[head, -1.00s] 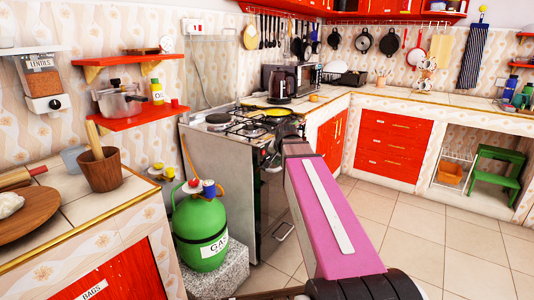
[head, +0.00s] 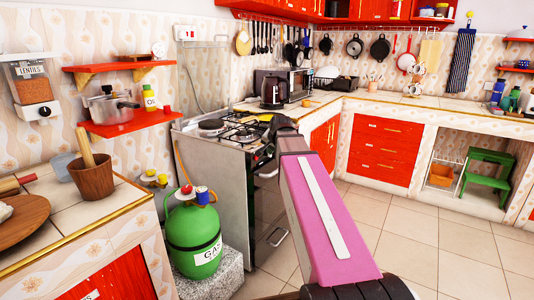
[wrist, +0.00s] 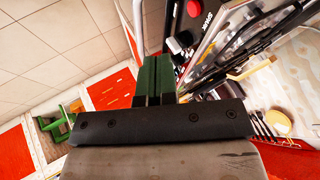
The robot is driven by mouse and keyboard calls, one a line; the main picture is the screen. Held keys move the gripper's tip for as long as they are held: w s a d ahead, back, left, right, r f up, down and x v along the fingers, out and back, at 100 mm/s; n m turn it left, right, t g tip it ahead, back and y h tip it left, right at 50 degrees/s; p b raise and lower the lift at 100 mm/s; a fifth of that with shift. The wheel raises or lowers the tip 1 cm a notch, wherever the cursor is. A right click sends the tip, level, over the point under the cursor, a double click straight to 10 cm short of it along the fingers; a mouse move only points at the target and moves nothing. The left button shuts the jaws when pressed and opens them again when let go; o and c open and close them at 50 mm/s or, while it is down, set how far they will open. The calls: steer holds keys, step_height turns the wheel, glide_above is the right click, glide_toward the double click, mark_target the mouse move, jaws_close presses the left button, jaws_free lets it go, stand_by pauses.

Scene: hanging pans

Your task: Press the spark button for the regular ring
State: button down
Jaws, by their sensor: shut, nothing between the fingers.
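The stove (head: 212,165) stands against the counter, left of centre in the head view. My arm crosses in front of its right side, and my gripper is hidden there. In the wrist view my gripper (wrist: 153,62) is shut and empty, its dark green fingers side by side. Just right of the fingertips is the stove's dark front panel, with a bright red round button (wrist: 185,37) and a white label that seems to read SPARK (wrist: 207,20). The fingertips look close to the panel; I cannot tell whether they touch it. The regular ring cannot be singled out.
A green gas bottle (head: 193,240) stands on a stone block left of the stove. A coffee maker (head: 273,92) is on the counter behind. Red drawers (head: 385,145) and a green step stool (head: 488,175) are to the right. The tiled floor (head: 430,235) is clear.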

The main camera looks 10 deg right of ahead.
mark_target(262, 157)
steer(key=w+a+f, duration=0.3)
steer(key=w+f, duration=0.4)
steer(key=w, duration=0.1)
steer(key=shift+a, duration=0.2)
steer(key=shift+w+a, duration=0.6)
steer(key=shift+w, duration=0.1)
steer(key=s+d+r, duration=0.3)
steer(key=s+r, duration=0.5)
steer(key=s, duration=0.1)
steer(key=shift+s+d, duration=0.15)
steer(key=shift+d, duration=0.25)
